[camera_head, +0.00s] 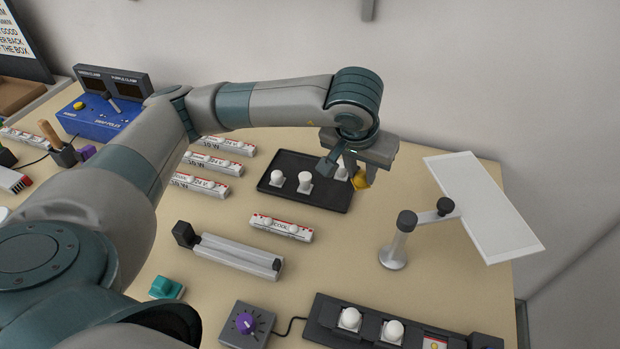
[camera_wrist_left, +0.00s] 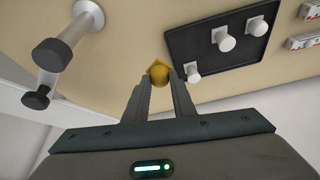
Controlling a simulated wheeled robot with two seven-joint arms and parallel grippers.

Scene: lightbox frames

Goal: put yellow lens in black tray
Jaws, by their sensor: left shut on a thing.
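The yellow lens (camera_head: 361,180) is held between the fingertips of my left gripper (camera_head: 354,172). It also shows in the left wrist view (camera_wrist_left: 159,73), clamped at the tips of the two fingers. The black tray (camera_head: 330,197) lies on the table and holds several white-domed lenses. In the head view the lens appears over the tray's right edge; in the left wrist view it appears just beside the tray (camera_wrist_left: 190,45). Its height above the table is hard to tell. My left gripper is shut on the lens. My right gripper is in neither view.
A grey post with a white panel (camera_head: 485,205) stands right of the tray. A white labelled strip (camera_head: 281,228) and a grey bar fixture (camera_head: 235,255) lie in front. A black rack (camera_head: 325,320) is at the front edge. Several labelled strips lie left of the tray.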

